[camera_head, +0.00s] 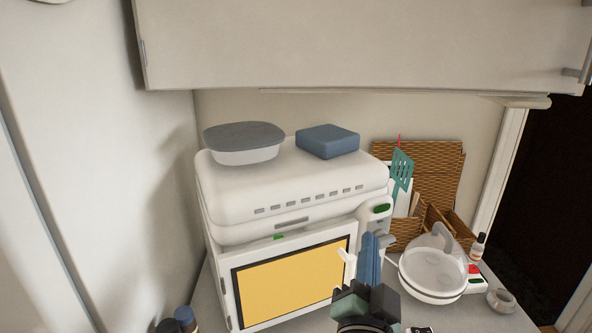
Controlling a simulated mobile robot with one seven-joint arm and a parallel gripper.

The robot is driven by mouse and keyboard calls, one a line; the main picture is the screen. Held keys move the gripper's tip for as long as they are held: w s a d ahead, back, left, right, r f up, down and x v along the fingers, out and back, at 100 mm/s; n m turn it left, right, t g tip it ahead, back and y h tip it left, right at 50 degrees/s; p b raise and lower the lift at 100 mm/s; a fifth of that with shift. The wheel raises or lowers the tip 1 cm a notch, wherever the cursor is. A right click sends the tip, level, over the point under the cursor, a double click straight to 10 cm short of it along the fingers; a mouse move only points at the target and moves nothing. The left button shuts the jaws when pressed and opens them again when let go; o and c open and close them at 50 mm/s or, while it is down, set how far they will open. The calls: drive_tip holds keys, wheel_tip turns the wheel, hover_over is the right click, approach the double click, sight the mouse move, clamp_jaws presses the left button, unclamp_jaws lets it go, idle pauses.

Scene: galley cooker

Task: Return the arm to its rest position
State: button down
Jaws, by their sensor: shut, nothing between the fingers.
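My gripper (373,243) is in the lower middle of the view, pointing up and away, in front of the right edge of the white cooker (218,230). Its blue fingers are together with nothing between them. A pale handle (346,256) on the cooker's door shows just left of the fingers; I cannot tell whether they touch. The door has a yellow window (290,280) with a dark frame. The lower part of my arm is cut off by the bottom edge.
A lidded container (244,150) and a blue box (328,141) sit on the cooker. At right stand a clear-domed white dish (431,270), a wicker organiser (407,232) with a teal spatula (401,168), a small bottle (478,246) and a metal pot (501,300). A cabinet (350,45) hangs above.

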drive_tip(key=s+a+r+n+t+y, duration=0.1)
drive_tip(key=s+r, duration=0.4)
drive_tip(key=r, duration=0.5)
drive_tip(key=s+a+r+n+t+y, duration=0.2)
drive_tip(key=s+a+r+n+t, duration=0.2)
drive_tip(key=r, duration=0.7)
drive_tip(key=s+a+r+n+t+y, duration=0.1)
drive_tip(key=s+a+r+n+t, duration=0.2)
drive_tip(key=r, duration=0.8)
drive_tip(key=s+a+n, duration=0.2)
drive_tip(key=s+a, duration=0.1)
drive_tip(key=shift+r+n+y, duration=0.15)
drive_tip(key=shift+n+y, duration=0.25)
idle(4.1)
